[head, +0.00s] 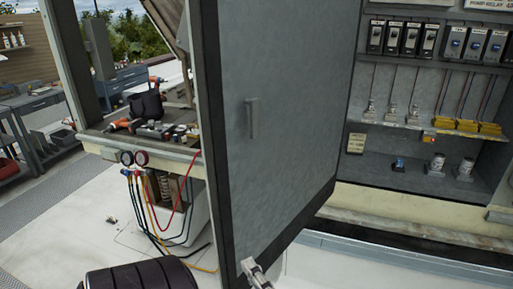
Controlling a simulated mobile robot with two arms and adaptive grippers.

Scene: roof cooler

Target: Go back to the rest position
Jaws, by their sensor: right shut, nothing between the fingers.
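My right gripper (249,266) shows at the bottom edge of the head view, just below the lower edge of the open grey cabinet door (285,120). It is shut and empty. Only its tip part shows; the rest is cut off by the frame. The door stands swung out, with a dark frame edge and a small handle (252,118). I cannot tell whether the gripper touches the door. My left gripper is not in view.
The open cabinet (400,150) at right holds relays, yellow terminal blocks (467,126) and small parts on shelves. At left, a ledge (185,148) carries tools and a dark bag; gauges (134,158) and coloured hoses hang below.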

